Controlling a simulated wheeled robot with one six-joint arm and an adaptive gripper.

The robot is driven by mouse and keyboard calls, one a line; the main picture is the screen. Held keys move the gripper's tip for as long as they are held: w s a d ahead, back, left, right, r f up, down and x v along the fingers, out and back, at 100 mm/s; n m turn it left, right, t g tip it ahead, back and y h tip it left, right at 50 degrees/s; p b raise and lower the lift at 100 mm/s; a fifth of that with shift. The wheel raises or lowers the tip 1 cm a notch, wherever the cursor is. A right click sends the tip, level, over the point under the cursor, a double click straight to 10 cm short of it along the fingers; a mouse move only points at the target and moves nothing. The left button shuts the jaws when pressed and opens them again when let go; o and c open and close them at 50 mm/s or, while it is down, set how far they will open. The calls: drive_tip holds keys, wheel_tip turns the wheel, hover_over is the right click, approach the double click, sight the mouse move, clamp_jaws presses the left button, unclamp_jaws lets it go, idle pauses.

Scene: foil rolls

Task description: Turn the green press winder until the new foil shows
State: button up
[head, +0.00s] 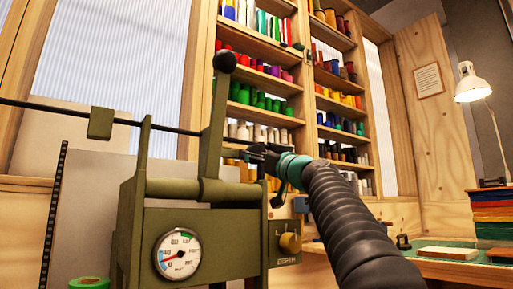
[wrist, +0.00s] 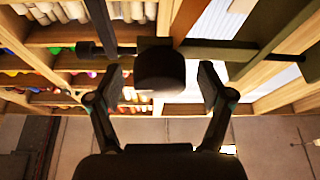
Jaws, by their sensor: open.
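The olive-green press (head: 205,235) stands left of centre in the head view, with a round dial and an upright lever (head: 212,125) with a dark ball knob on top. A thin dark rod (head: 170,130) runs behind the lever towards my gripper (head: 257,154). My gripper is open, at the press's upper right. In the wrist view a dark rounded knob (wrist: 160,70) lies between the spread fingers of my gripper (wrist: 160,82), with gaps on both sides. It looks like a winder handle, but I cannot be sure. The foil is not clearly visible.
A brass knob (head: 290,242) sits on the press's right side. A green roll (head: 88,283) lies at the lower left. Shelves of coloured spools (head: 262,75) stand behind. A lit lamp (head: 470,85) and coloured stack (head: 490,212) are at the right.

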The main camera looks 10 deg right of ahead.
drive_tip(key=shift+w+a+r, duration=0.15)
drive_tip(key=shift+w, duration=0.2)
drive_tip(key=c, duration=1.1)
drive_tip(key=shift+m+h, duration=0.3)
drive_tip(key=shift+m, duration=0.2)
drive_tip(key=shift+c, duration=0.2)
drive_tip(key=m+t+h, duration=0.1)
drive_tip(key=m+h, duration=0.1)
drive_tip(key=m, duration=0.2)
drive_tip(key=shift+s+a+r+m, duration=0.1)
drive_tip(key=shift+m, duration=0.2)
drive_tip(key=shift+m+h+p, duration=0.9)
drive_tip(key=shift+m, duration=0.8)
drive_tip(key=o, duration=1.1)
